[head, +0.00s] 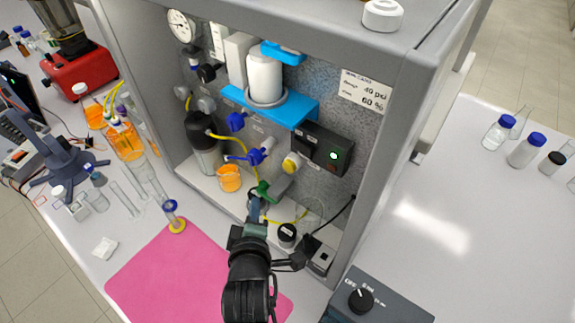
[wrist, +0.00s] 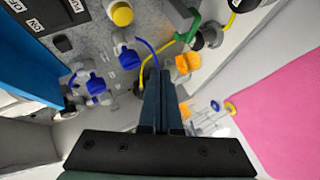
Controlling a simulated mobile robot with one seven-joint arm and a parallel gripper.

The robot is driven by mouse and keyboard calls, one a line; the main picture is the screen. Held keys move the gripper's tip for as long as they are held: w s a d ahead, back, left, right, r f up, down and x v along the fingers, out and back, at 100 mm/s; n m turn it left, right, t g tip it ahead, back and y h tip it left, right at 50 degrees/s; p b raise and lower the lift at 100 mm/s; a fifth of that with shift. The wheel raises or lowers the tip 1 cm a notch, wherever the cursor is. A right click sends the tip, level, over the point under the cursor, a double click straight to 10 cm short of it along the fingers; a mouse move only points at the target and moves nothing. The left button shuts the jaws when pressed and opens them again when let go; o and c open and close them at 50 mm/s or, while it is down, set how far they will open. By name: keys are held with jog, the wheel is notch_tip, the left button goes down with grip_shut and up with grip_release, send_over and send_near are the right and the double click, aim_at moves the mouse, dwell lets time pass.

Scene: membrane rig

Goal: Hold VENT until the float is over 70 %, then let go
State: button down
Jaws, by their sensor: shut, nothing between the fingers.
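My gripper (head: 256,207) is shut and empty, inside the open front of the grey rig. Its closed fingers also show in the wrist view (wrist: 158,82). In the head view the fingertips appear just below a green valve handle (head: 264,191); I cannot tell if they touch it. A round yellow button (head: 291,163) sits on the back panel, above and right of the fingers; it also shows in the wrist view (wrist: 121,14), apart from them. No VENT lettering is readable. A narrow upright tube (head: 218,42) beside the gauge may hold the float; its level cannot be read.
A black box (head: 322,148) with a lit green lamp is right of the button. A pink mat (head: 170,275) lies in front.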

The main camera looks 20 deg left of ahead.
jog(key=b, duration=0.3)
send_near(285, 169)
jog(key=w+a+f, duration=0.3)
jog(key=shift+w+d, duration=0.15)
jog(key=shift+w, duration=0.3)
jog(key=shift+w, duration=0.1)
dwell(1.4)
jog(key=shift+w+d+b, duration=0.1)
jog(key=shift+w+b, duration=0.2)
jog(key=shift+b, duration=0.15)
jog(key=shift+w+d+b, duration=0.25)
jog(key=shift+w+b, duration=0.05)
jog(key=shift+w, duration=0.2)
dwell(2.0)
jog(key=shift+s, duration=0.1)
jog(key=shift+s+a+p, duration=0.35)
jog(key=shift+s+p, duration=0.05)
jog(key=shift+s, duration=0.45)
jog(key=shift+s+a+p, duration=0.3)
jog(key=shift+s, duration=0.5)
jog(key=shift+s+a+p, duration=0.3)
jog(key=shift+s+p, duration=0.05)
jog(key=shift+s, duration=0.4)
jog(key=shift+s+a+p, duration=0.3)
jog(key=shift+s, duration=0.5)
